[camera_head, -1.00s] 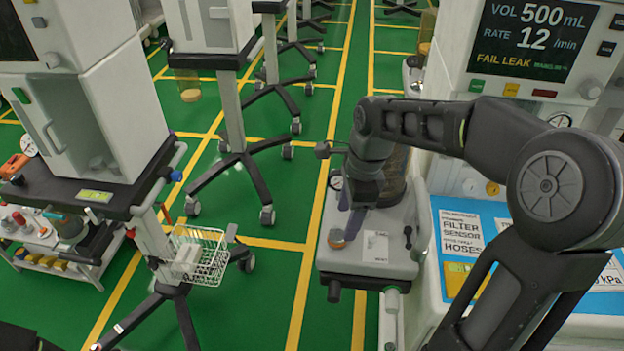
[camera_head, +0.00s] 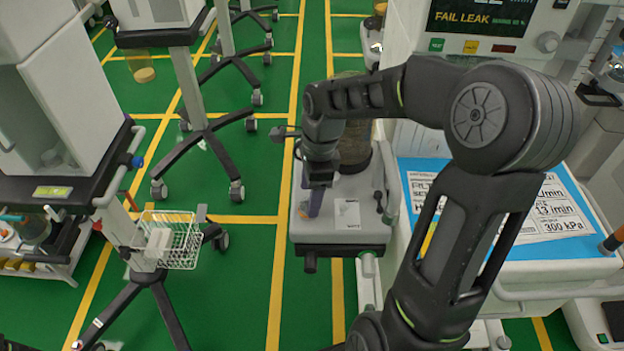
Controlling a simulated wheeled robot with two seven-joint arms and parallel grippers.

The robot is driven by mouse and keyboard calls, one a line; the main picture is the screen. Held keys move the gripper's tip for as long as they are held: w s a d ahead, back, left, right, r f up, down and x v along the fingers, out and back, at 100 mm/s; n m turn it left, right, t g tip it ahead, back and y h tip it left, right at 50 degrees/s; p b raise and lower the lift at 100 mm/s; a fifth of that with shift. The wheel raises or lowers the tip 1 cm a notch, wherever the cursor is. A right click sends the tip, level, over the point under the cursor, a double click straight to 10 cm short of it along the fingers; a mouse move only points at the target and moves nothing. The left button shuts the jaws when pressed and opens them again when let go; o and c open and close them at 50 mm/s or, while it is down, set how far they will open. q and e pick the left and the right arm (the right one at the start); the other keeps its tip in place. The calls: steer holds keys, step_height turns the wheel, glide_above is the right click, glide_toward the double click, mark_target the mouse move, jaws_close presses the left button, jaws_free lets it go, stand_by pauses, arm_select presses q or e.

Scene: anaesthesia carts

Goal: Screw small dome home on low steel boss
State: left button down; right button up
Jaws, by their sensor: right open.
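My right gripper (camera_head: 309,208) reaches down over the left part of a grey shelf (camera_head: 345,236) on the side of the right-hand cart. Its purplish fingers point downward and are open. A small orange-brown rounded piece (camera_head: 303,213), which may be the small dome, shows at the fingertips, low over the shelf. The fingers partly cover it, and I cannot tell whether they touch it. I cannot make out the steel boss; the gripper may hide it. My left gripper is not in view.
A tinted clear canister (camera_head: 354,152) stands behind the gripper on the shelf. A small black lever (camera_head: 379,201) and a white label (camera_head: 347,213) are to its right. A blue placard (camera_head: 540,222) lies on the cart top. A wire basket (camera_head: 170,240) hangs at left; green floor lies between.

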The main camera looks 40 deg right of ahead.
steer(key=shift+w+a+f, duration=0.1)
steer(key=shift+a+f, duration=0.05)
steer(key=shift+f, duration=0.95)
steer(key=c, duration=1.3)
steer(key=o, duration=1)
